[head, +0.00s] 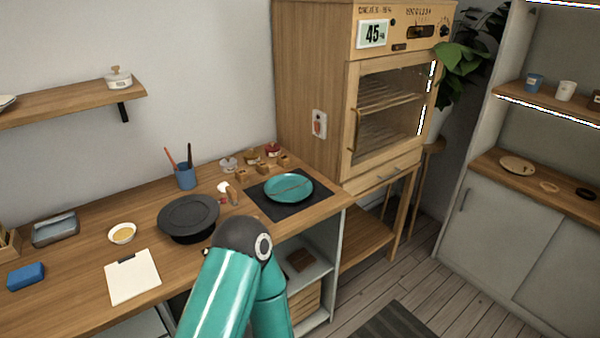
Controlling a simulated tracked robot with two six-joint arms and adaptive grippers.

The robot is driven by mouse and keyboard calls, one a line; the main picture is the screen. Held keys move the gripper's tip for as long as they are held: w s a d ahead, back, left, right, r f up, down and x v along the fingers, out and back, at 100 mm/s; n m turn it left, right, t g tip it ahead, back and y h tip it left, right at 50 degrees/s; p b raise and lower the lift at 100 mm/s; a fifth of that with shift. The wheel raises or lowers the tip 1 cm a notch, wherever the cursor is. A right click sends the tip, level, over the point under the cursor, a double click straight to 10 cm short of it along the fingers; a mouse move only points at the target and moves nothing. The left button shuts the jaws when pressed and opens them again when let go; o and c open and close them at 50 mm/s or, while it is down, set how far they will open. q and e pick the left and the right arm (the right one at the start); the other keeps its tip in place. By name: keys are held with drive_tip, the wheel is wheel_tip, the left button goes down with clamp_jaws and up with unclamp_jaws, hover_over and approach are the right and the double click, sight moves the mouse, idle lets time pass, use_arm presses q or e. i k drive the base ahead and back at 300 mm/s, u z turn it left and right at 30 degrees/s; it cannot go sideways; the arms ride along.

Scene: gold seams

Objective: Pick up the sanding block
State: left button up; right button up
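A small blue block (26,276) lies flat at the far left of the wooden worktop, near its front edge. It is the thing that looks most like a sanding block, but its surface is too small to tell for sure. Nothing touches it. One of my teal arms rises from the bottom middle, with its dark joint in front of the worktop edge. Neither of my grippers shows in the head view.
A clipboard with white paper (132,277), a small bowl (122,233) and a grey tray (56,229) lie near the block. A dark round turntable (188,216), blue cup (185,178) and teal plate (289,188) stand farther right. A wooden cabinet (309,90) bounds the worktop.

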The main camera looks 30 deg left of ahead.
sight(241, 175)
drive_tip(key=z, duration=0.6)
drive_tip(key=i, duration=1.35)
drive_tip(key=u, duration=4.75)
drive_tip(key=k, duration=0.1)
drive_tip(key=z, duration=2.4)
drive_tip(key=k, duration=0.55)
drive_tip(key=u, duration=0.1)
drive_tip(key=i, duration=0.5)
drive_tip(key=u, duration=0.05)
